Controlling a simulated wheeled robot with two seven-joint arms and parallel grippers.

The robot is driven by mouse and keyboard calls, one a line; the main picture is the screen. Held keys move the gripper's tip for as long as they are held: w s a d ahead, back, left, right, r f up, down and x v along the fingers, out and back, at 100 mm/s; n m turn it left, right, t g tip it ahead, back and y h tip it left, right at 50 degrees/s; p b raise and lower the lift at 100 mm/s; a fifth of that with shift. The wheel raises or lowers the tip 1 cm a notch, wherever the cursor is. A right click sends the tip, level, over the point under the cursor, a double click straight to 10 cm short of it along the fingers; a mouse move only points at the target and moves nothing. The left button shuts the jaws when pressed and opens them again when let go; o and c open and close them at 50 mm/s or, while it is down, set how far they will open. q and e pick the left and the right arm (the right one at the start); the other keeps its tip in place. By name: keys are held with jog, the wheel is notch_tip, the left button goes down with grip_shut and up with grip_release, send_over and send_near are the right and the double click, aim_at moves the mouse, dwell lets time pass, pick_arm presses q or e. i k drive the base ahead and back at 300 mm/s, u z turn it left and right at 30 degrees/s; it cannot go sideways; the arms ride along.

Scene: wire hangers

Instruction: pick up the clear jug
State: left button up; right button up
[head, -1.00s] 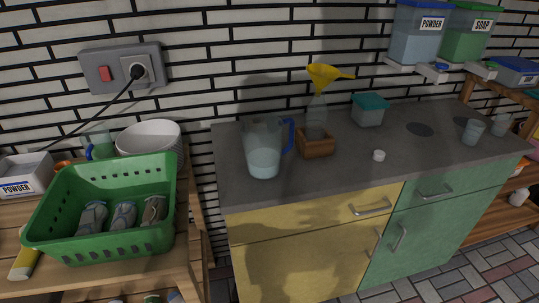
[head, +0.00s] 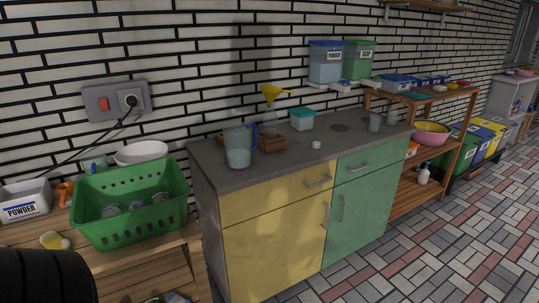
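The clear jug (head: 238,146) stands upright on the dark grey counter (head: 215,168), near its left end. It has a blue handle on its right side and pale liquid in its lower part. Neither of my grippers is in view, and nothing touches the jug. A black rounded shape shows at the bottom left corner; I cannot tell what part it is.
A wooden box (head: 271,143) holding a bottle with a yellow funnel (head: 271,95) stands close to the jug's right. A teal-lidded tub (head: 302,119) and a small white cap (head: 317,145) are farther right. A green basket (head: 130,205) is on the left wooden table.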

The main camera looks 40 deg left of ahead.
aim_at(237, 136)
jog(key=z, duration=0.2)
jog(key=i, duration=1.6)
jog(key=u, duration=1.2)
jog(key=i, duration=0.9)
jog(key=u, duration=1)
jog(key=i, duration=0.35)
